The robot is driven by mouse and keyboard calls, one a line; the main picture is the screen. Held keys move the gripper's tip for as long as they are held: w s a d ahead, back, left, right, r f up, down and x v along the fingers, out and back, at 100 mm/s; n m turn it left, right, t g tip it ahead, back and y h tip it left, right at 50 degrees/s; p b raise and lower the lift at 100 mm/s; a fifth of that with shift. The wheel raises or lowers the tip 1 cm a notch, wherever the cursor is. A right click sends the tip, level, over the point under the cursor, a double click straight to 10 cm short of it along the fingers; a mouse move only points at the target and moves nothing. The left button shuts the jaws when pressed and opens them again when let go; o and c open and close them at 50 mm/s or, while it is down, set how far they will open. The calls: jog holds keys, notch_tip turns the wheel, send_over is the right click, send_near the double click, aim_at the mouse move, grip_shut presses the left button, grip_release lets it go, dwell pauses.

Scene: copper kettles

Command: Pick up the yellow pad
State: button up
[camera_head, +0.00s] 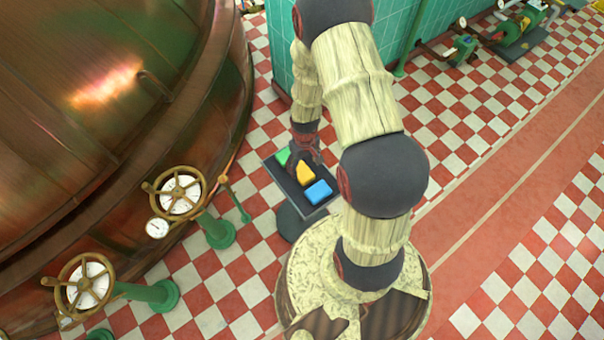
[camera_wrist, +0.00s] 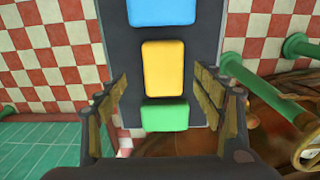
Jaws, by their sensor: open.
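The yellow pad (camera_wrist: 163,68) lies on a dark stand top (camera_wrist: 118,40) in the wrist view, between a blue pad (camera_wrist: 162,10) and a green pad (camera_wrist: 165,116). My gripper (camera_wrist: 168,85) is open and empty, with one finger to each side of the row of pads. In the head view the yellow pad (camera_head: 305,174) shows between the blue pad (camera_head: 318,192) and the green pad (camera_head: 283,156). My gripper (camera_head: 303,165) hangs over the stand there and partly hides the yellow and green pads.
A large copper kettle (camera_head: 110,110) stands left of the stand. Brass handwheels (camera_head: 174,193) on green posts (camera_head: 218,231) are near its base. A teal tiled wall (camera_head: 283,50) rises behind my arm. The checkered floor (camera_head: 480,110) is open to the right.

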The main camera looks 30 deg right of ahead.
aim_at(302, 171)
jog(key=f, duration=0.1)
jog(key=f+b, duration=0.1)
jog(key=f, duration=0.1)
jog(key=f+b, duration=0.1)
jog(key=f, duration=0.1)
jog(key=shift+w+a, duration=0.2)
jog(key=shift+a, duration=0.05)
jog(key=shift+r, duration=0.15)
jog(key=shift+c, duration=0.4)
jog(key=c, duration=1.1)
jog(key=shift+c, duration=0.3)
jog(key=shift+r, duration=0.1)
